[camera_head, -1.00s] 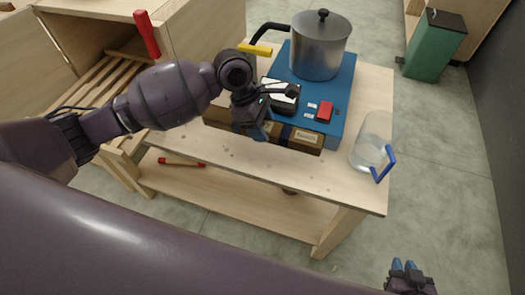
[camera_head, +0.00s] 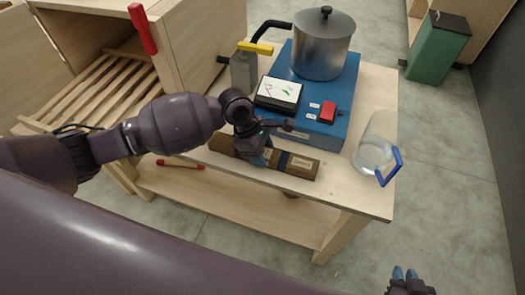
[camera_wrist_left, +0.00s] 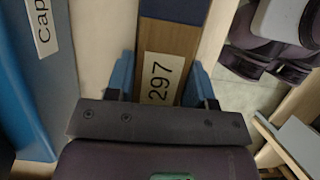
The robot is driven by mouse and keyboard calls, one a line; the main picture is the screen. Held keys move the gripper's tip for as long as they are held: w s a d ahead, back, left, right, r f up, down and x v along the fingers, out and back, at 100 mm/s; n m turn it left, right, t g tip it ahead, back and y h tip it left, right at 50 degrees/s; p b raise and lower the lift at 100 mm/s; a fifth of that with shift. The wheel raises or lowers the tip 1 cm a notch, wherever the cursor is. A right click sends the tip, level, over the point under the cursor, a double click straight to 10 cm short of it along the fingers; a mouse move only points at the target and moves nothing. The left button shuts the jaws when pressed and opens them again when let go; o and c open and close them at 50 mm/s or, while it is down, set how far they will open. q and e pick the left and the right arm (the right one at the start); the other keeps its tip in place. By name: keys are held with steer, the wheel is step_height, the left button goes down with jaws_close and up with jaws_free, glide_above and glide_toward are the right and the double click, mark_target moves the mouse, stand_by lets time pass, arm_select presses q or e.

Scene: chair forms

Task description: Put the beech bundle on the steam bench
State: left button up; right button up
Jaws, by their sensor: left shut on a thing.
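The beech bundle (camera_head: 298,166) is a long brown block with a dark band and a pale label. My left gripper (camera_head: 256,155) is shut across its middle. In the left wrist view the bundle (camera_wrist_left: 165,60) lies between the blue fingers and shows a label reading 297. The bundle is over the front part of the pale wooden bench (camera_head: 345,190), in front of the blue unit. I cannot tell whether it touches the top. My right gripper (camera_head: 405,274) is at the bottom right, empty, its fingertips slightly apart.
The blue unit (camera_head: 345,95) with a red switch carries a metal pot (camera_head: 322,48). A clear jug (camera_head: 375,150) with a blue handle stands at the bench's right end. A red-ended stick (camera_head: 180,164) lies on the lower shelf.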

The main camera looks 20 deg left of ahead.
arm_select(q)
steer(key=shift+r, duration=0.1)
steer(key=o, duration=1)
steer(key=shift+c, duration=0.2)
steer(key=shift+o, duration=0.8)
arm_select(e)
steer(key=shift+s+f, duration=0.15)
steer(key=shift+s, duration=0.15)
arm_select(q)
steer(key=p+v, duration=0.2)
steer(key=v, duration=0.9)
steer(key=shift+p, duration=0.3)
steer(key=shift+a+r, duration=0.25)
steer(key=shift+r, duration=0.2)
arm_select(e)
steer(key=shift+w+r, duration=0.2)
steer(key=shift+r, duration=0.65)
steer(key=shift+w+r, duration=0.15)
steer(key=shift+r, duration=0.65)
